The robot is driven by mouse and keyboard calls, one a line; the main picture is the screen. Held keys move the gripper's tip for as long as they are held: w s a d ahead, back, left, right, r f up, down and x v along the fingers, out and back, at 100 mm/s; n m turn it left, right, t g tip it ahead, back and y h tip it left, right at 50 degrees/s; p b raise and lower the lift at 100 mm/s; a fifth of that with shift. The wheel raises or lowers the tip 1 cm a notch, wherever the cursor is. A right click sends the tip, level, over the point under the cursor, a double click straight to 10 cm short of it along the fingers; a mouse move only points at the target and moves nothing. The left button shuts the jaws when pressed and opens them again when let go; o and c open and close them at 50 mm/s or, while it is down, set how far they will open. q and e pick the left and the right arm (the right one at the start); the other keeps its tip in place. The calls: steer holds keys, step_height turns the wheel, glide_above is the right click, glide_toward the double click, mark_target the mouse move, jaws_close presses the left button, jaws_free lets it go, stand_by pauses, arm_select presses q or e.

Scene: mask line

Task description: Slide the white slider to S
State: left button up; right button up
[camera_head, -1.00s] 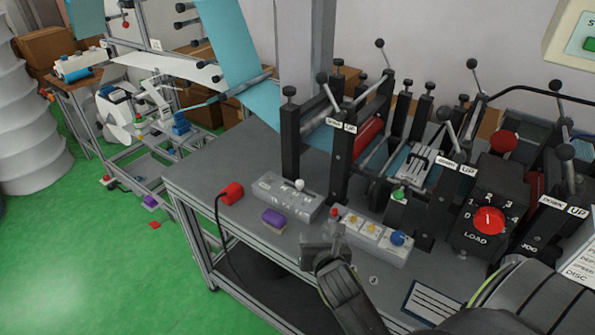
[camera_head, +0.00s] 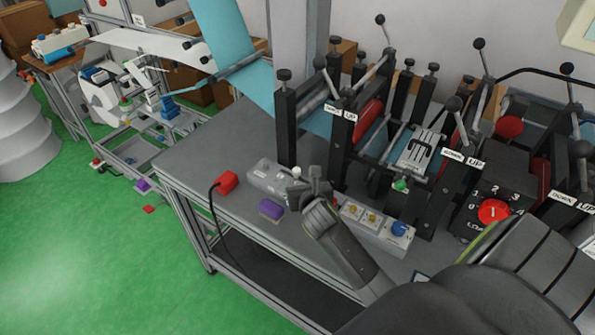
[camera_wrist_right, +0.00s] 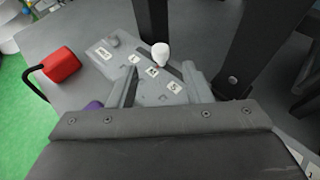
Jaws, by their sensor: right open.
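The white slider knob (camera_head: 296,172) stands up from a grey slider box (camera_head: 264,176) on the table. In the right wrist view the white slider knob (camera_wrist_right: 160,54) is near the box's right end, just beyond the fingertips. Small white letter labels (camera_wrist_right: 152,71) run along the box; I cannot read them surely. My right gripper (camera_head: 308,185) is just in front of the knob and overlaps the box's right end. In the wrist view the right gripper's fingers (camera_wrist_right: 158,80) are spread apart with nothing between them. My left gripper is out of view.
A red block (camera_head: 225,183) with a black cable and a purple block (camera_head: 271,209) lie left of the gripper. A button panel (camera_head: 372,222) sits to the right. Black posts (camera_head: 285,125) of the roller machine rise close behind the slider box.

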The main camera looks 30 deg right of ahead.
mark_target(297, 171)
steer(key=x, duration=0.7)
steer(key=shift+w+d, duration=0.1)
steer(key=shift+w, duration=0.05)
steer(key=shift+c, duration=0.5)
jaws_close()
